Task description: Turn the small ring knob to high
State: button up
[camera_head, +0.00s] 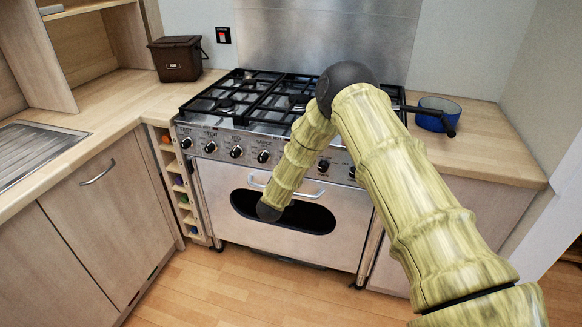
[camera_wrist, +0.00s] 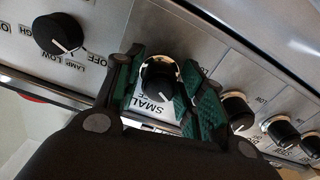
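The small ring knob (camera_wrist: 158,82) is black with a pale collar, and the word SMALL is printed beside it on the steel panel. In the wrist view it sits between the two green-padded fingers of my gripper (camera_wrist: 165,84). The fingers are apart, one on each side of the knob, with panel visible between pads and knob, so I see no grip on it. A white mark shows on the knob's lower part, towards the lettering. In the head view my arm covers part of the panel, and neither my gripper nor this knob can be made out.
The lamp knob (camera_wrist: 58,34) is left of my gripper in the wrist view, and several other knobs (camera_wrist: 238,108) run right. The range cooker (camera_head: 215,195) has black pan supports (camera_head: 240,95). A blue pan (camera_head: 432,120) stands right, a brown bin (camera_head: 178,60) left.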

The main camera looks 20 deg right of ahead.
jog(key=shift+o, duration=0.8)
jog(key=shift+r, duration=0.1)
jog(key=shift+a, duration=0.1)
jog(key=v, duration=1.1)
jog(key=shift+s+a, duration=0.2)
jog(key=shift+s, duration=0.1)
jog(key=s+f+n+g+y, duration=0.4)
jog(key=s+f+g+y, duration=0.35)
jog(key=s+f, duration=1.5)
jog(key=s+d+g+y, duration=0.2)
jog(key=s+g, duration=0.5)
jog(key=s, duration=2.4)
jog(key=shift+f+n+y+p, duration=0.25)
jog(key=shift+n+y+p, duration=0.1)
jog(key=shift+p, duration=0.1)
